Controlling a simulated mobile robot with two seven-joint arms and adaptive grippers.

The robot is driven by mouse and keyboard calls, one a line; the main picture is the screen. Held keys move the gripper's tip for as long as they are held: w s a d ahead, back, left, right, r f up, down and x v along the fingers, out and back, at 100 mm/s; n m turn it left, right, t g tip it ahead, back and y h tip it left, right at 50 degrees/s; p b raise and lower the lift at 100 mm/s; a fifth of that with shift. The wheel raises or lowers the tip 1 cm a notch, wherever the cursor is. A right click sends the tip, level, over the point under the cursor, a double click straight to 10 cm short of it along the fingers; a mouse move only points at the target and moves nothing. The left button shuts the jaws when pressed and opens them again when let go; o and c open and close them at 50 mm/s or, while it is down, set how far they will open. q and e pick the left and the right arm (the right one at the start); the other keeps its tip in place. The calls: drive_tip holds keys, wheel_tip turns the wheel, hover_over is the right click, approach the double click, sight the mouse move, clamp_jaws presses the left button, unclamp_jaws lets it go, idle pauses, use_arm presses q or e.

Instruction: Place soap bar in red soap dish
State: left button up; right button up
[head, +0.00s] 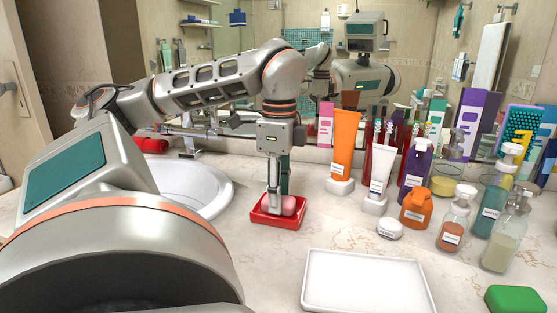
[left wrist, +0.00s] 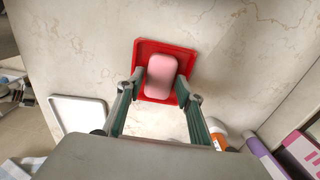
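The pink soap bar (head: 289,205) lies inside the small red soap dish (head: 264,217) on the counter beside the basin. In the left wrist view the soap bar (left wrist: 161,76) sits within the rim of the red dish (left wrist: 168,46). My left gripper (head: 279,203) points down into the dish. In the left wrist view the left gripper (left wrist: 160,85) has one finger on each side of the soap, with what looks like a narrow gap, so it seems open around it. In the head view a finger partly hides the soap. My right gripper is in neither view.
A white tray (head: 310,295) lies in front, with a green block (head: 515,300) to its right. An orange tube (head: 343,140), a white tube (head: 382,172) and several bottles crowd the right. The basin (head: 190,185) is on the left.

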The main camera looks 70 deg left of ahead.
use_arm(q)
wheel_tip(320, 180, up, 11)
idle(0.5)
idle(0.4)
